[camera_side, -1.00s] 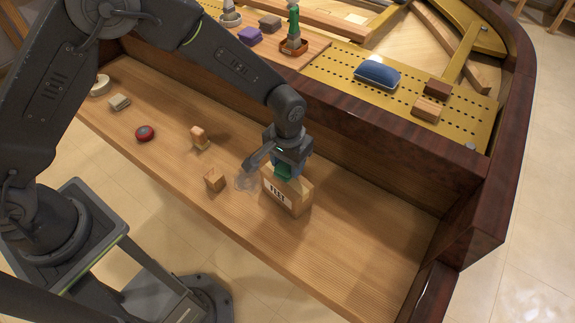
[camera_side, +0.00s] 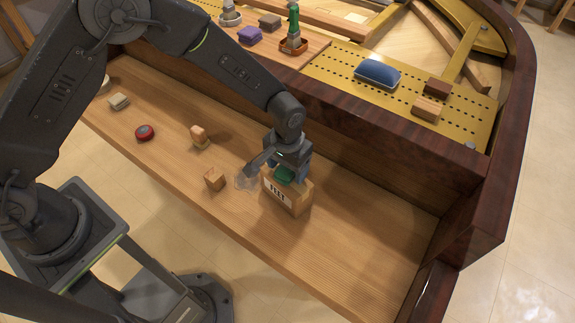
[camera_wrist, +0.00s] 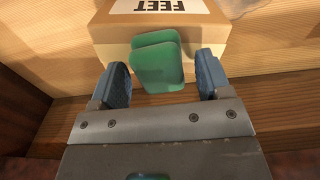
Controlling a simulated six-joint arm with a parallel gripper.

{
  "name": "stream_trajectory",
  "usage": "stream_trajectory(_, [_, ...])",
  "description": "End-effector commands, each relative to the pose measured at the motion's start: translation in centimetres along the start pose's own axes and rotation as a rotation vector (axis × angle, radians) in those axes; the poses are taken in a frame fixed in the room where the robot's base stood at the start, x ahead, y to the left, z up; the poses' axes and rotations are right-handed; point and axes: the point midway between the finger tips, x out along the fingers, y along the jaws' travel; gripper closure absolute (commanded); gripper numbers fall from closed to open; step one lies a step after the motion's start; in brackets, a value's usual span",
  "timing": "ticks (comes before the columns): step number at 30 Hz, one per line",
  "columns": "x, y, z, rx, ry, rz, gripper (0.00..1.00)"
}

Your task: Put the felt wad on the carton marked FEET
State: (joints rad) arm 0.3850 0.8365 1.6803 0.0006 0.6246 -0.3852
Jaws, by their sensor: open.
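The green felt wad (camera_side: 285,175) lies on top of the carton marked FEET (camera_side: 279,193), a tan box standing on the wooden shelf. In the wrist view the wad (camera_wrist: 158,62) shows in front of the printed label, overlapping the carton's edge (camera_wrist: 205,36). My gripper (camera_wrist: 163,76) is open, with one blue finger on each side of the wad and a gap to both. In the side view my gripper (camera_side: 288,168) is low over the carton and partly hides its top.
A clear crumpled item (camera_side: 246,180) and a small wooden block (camera_side: 214,179) stand left of the carton. A peach-coloured piece (camera_side: 199,136) and a red round tin (camera_side: 145,132) are farther left. The shelf right of the carton is clear. A wooden wall rises behind.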

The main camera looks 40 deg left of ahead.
Motion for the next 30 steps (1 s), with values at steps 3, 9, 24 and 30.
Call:
stream_trajectory(3, [-0.8,0.0,0.0,0.0,0.001,0.001,0.29])
stream_trajectory(9, [-4.3,0.0,-0.1,0.0,0.005,0.002,0.29])
stream_trajectory(24, [-12.0,0.0,0.0,0.0,0.001,0.0,0.29])
stream_trajectory(30, [-12.4,0.0,0.0,0.0,0.0,0.0,0.29])
